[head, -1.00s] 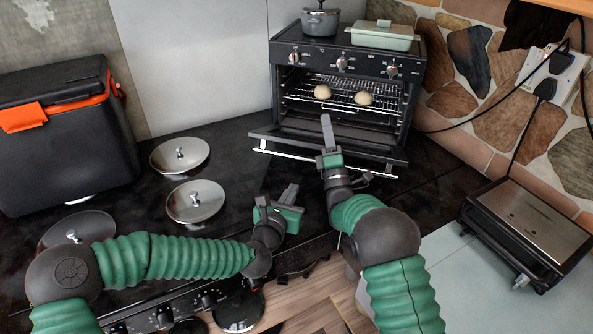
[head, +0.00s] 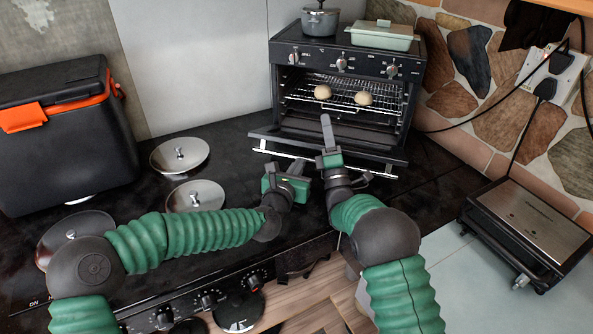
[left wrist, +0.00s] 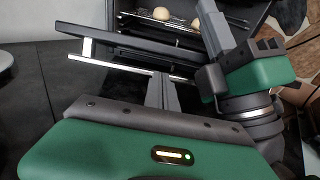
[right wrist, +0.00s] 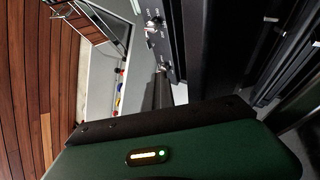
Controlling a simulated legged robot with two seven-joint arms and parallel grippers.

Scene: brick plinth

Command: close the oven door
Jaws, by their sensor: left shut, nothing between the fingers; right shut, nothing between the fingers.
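The black oven (head: 342,62) stands on the counter with its door (head: 395,153) hinged down in front, lying open. The door's pale handle bar (head: 277,153) runs along its front edge; my right gripper hides its middle. The handle also shows in the left wrist view (left wrist: 118,66). My left gripper (head: 298,166) is shut and empty, in front of the handle; its fingertips look close to the bar, but I cannot tell whether they touch. My right gripper (head: 326,122) is shut and empty, its fingers over the open door, pointing at the oven's opening.
Two round buns (head: 363,98) lie on the oven rack. A pot (head: 320,20) and a pale green dish (head: 382,36) stand on top. Lids (head: 180,154) lie at left beside a black cooler box (head: 62,140). A contact grill (head: 530,225) stands at right. My two grippers are close together.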

